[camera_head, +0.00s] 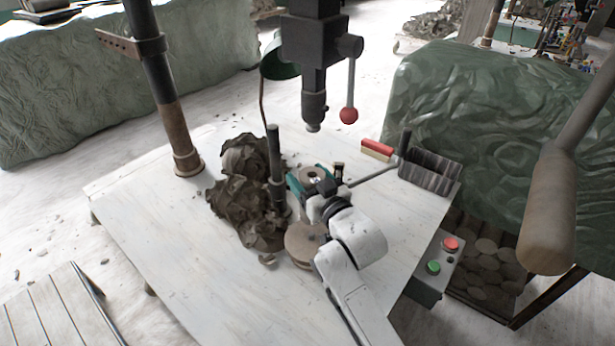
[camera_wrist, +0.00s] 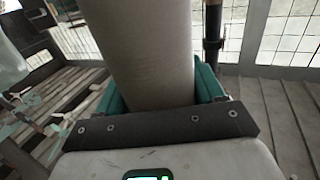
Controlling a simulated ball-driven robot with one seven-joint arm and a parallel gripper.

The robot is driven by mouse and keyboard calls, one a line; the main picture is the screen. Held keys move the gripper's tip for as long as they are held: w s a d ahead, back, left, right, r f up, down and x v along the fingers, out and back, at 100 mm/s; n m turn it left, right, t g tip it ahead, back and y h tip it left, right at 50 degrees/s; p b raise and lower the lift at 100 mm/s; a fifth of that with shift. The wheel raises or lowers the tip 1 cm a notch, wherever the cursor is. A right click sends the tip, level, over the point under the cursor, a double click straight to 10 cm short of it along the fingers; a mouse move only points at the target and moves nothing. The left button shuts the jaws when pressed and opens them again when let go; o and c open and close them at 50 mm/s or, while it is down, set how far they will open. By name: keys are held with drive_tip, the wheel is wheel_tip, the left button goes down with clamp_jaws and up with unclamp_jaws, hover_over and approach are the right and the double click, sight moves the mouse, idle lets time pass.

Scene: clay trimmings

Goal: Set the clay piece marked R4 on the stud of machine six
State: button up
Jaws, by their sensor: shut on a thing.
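My gripper (camera_head: 309,177) has teal fingers and is shut on a pale round clay piece (camera_head: 312,172) above the white table. In the wrist view the clay piece (camera_wrist: 150,50) is a smooth beige cylinder between the teal fingers (camera_wrist: 204,78). Its top has a small mark that I cannot read, so R4 is not confirmed. A brown round disc (camera_head: 303,238) lies on the table just below the gripper, partly behind my arm. A dark upright post (camera_head: 275,165) stands left of the gripper. I cannot tell which part is the stud of machine six; no machine number is readable.
Dark clay trimmings (camera_head: 240,198) are heaped on the white table (camera_head: 170,240), left of the post. A drill-like head (camera_head: 313,95) with a red-knobbed lever hangs above. A red-topped brush (camera_head: 377,149) and dark box (camera_head: 430,168) lie right. A button box (camera_head: 440,258) hangs at the edge.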

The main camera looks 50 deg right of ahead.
drive_tip(key=shift+f+b, duration=2.5)
drive_tip(key=shift+f, duration=0.3)
drive_tip(key=shift+f+b, duration=1.6)
drive_tip(key=shift+f, duration=0.15)
drive_tip(key=o, duration=1.6)
drive_tip(key=shift+s+f, duration=0.1)
drive_tip(key=shift+f, duration=0.05)
drive_tip(key=b+v, duration=0.1)
drive_tip(key=v, duration=0.9)
drive_tip(key=shift+s+a+b, duration=0.1)
drive_tip(key=shift+s+b, duration=0.3)
